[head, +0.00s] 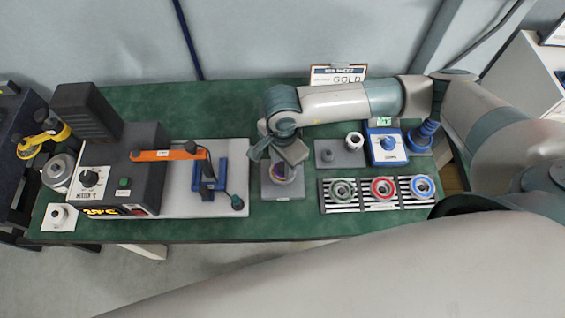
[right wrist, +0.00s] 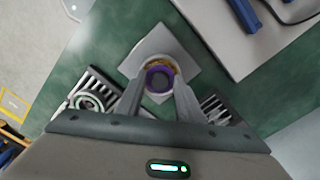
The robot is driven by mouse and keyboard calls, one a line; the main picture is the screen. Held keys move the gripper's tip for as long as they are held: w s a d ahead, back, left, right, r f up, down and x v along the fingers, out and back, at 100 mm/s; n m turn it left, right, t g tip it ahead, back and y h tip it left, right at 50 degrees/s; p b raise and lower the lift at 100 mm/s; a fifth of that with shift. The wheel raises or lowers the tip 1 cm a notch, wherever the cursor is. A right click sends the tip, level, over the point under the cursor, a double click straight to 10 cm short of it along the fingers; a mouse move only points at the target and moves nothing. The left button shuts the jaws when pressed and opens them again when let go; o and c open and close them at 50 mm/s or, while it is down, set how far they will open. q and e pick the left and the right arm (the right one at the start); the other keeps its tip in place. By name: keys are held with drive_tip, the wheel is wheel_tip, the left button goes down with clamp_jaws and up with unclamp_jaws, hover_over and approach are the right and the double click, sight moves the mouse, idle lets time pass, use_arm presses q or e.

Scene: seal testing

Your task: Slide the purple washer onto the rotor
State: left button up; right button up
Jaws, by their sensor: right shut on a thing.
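My right gripper (head: 284,166) comes down over a grey square plate (head: 270,192) near the middle of the table. It is shut on the purple washer (head: 278,172), which is largely hidden by the gripper in the head view. In the right wrist view, the purple washer (right wrist: 158,78) is a ring between the two fingertips (right wrist: 160,84), above the plate (right wrist: 178,47). My left gripper is not in view.
A striped tray (head: 378,206) with green (head: 343,190), red (head: 383,188) and blue (head: 422,187) rings lies to the right. Behind it are a grey plate (head: 330,158) and a blue device (head: 387,147). A dark machine (head: 120,170) with an orange arm (head: 165,154) stands left.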

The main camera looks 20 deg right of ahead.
drive_tip(key=shift+f, duration=0.15)
drive_tip(key=o, duration=1.1)
drive_tip(key=shift+o, duration=0.2)
drive_tip(key=shift+r, duration=0.2)
drive_tip(key=shift+r+p, duration=0.8)
drive_tip(key=shift+r, duration=1.55)
drive_tip(key=shift+s, duration=0.1)
